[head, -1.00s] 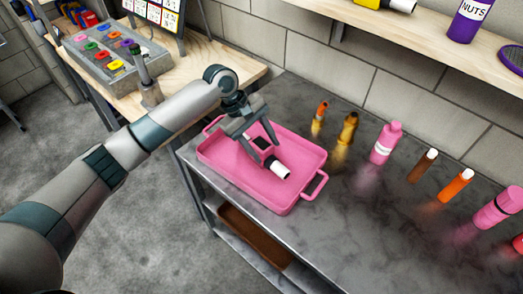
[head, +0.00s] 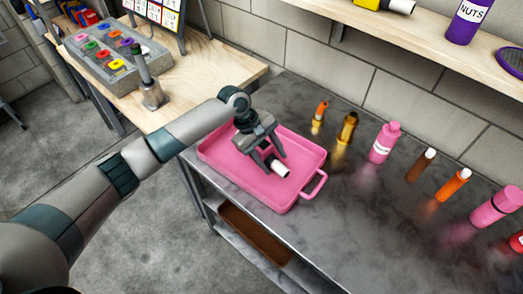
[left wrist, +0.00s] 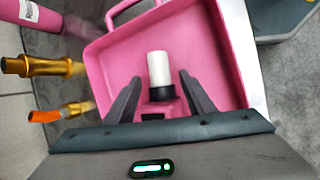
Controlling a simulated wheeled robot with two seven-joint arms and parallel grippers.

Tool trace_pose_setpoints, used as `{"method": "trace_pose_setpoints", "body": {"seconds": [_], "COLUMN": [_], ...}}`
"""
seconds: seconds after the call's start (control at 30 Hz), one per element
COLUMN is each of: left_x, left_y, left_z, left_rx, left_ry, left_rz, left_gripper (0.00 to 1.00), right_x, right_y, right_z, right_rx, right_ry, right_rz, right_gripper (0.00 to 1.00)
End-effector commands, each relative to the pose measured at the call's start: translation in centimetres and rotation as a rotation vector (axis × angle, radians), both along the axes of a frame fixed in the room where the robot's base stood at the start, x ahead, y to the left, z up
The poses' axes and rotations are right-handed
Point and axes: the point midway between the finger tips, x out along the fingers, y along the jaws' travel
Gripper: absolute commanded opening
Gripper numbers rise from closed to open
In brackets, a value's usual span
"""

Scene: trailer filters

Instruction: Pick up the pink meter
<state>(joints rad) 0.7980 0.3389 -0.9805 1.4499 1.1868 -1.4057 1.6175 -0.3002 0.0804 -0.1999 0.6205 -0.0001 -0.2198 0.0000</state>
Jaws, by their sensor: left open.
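The pink meter has a pink body (left wrist: 158,108), a black collar and a white cylinder end. It lies in the pink tray (head: 240,178), and its white end (head: 281,171) shows in the head view, with much of the rest hidden by the gripper. My left gripper (head: 273,160) is over the tray, pointing down at the meter. In the left wrist view its two fingers (left wrist: 160,75) are open, one on each side of the meter, with visible gaps. I cannot tell the exact height gap. My right gripper is not in view.
The tray sits on a dark metal bench (head: 330,235). Several bottles and tubes, including a pink bottle (head: 385,143), stand right of the tray. A wooden table (head: 190,80) with a grey button box is at the left. A shelf (head: 420,40) overhangs the back.

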Motion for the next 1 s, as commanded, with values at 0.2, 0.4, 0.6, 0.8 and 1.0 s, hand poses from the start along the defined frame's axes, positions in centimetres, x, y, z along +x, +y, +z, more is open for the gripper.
{"method": "trace_pose_setpoints", "body": {"seconds": [0.2,0.4,0.6,0.8,1.0], "left_x": [-0.2,-0.2,-0.2,-0.2,-0.1], "left_y": [-0.8,-0.9,-0.9,-0.9,-0.9], "left_z": [-1.6,-1.8,-1.7,-1.7,-1.7], "left_rx": [0.0,0.0,0.001,0.001,0.0], "left_ry": [0.0,-0.002,-0.001,-0.001,-0.002], "left_rz": [-0.001,0.0,-0.001,-0.001,0.0], "left_gripper": [0.49,0.49,0.49,0.2,0.0], "right_x": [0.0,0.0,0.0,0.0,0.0], "right_y": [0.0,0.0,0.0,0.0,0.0], "right_z": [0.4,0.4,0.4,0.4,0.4], "right_rx": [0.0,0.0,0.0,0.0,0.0], "right_ry": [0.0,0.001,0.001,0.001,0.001], "right_rz": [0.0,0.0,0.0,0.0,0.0], "right_gripper": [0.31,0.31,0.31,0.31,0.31]}}
